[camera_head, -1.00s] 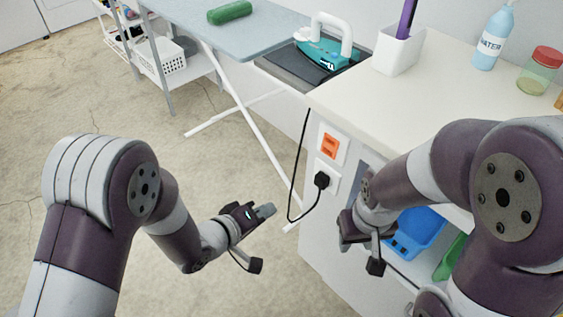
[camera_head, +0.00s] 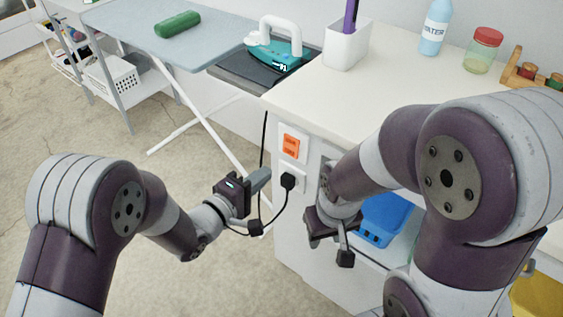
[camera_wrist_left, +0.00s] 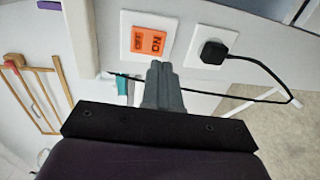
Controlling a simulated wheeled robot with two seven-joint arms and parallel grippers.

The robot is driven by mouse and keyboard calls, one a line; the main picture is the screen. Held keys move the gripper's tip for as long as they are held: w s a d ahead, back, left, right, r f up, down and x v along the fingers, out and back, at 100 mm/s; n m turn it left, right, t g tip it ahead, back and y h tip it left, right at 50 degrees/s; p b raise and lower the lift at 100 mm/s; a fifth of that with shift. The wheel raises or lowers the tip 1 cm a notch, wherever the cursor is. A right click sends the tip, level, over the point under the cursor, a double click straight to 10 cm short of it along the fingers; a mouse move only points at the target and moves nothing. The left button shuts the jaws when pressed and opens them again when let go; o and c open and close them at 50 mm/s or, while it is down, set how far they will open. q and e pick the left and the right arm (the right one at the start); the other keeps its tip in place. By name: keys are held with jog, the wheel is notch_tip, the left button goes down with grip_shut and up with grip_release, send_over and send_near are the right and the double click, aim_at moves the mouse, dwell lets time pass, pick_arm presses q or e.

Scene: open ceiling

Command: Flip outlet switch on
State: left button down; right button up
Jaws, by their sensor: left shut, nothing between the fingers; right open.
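The orange outlet switch (camera_head: 291,143) sits on a white wall plate on the side of the white counter. It also shows in the left wrist view (camera_wrist_left: 149,41), with ON and OFF lettering. Below it in the head view is an outlet with a black plug (camera_head: 288,181) and cord. My left gripper (camera_head: 262,178) is shut and empty, a little left of and below the switch. In the left wrist view its closed fingertips (camera_wrist_left: 160,68) appear just beside the switch plate's edge; contact cannot be told. My right gripper (camera_head: 328,228) is open and empty beside the counter's shelf opening.
The counter (camera_head: 330,100) holds a white cup (camera_head: 347,46), a water bottle (camera_head: 435,28) and a jar (camera_head: 482,50). A teal iron (camera_head: 275,53) rests on the ironing board's end. A blue bin (camera_head: 383,217) sits in the shelf.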

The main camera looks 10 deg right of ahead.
aim_at(290, 154)
pick_arm(q)
jog(key=b+x, duration=0.1)
jog(key=x, duration=0.5)
jog(key=shift+w+d, duration=0.1)
jog(key=shift+d, duration=0.05)
jog(key=shift+w+d, duration=0.4)
jog(key=shift+d, duration=0.1)
jog(key=shift+f, duration=0.1)
jog(key=shift+w+d+h+b, duration=0.15)
jog(key=shift+h+b, duration=0.15)
jog(key=shift+b, duration=0.35)
jog(key=shift+f, duration=0.1)
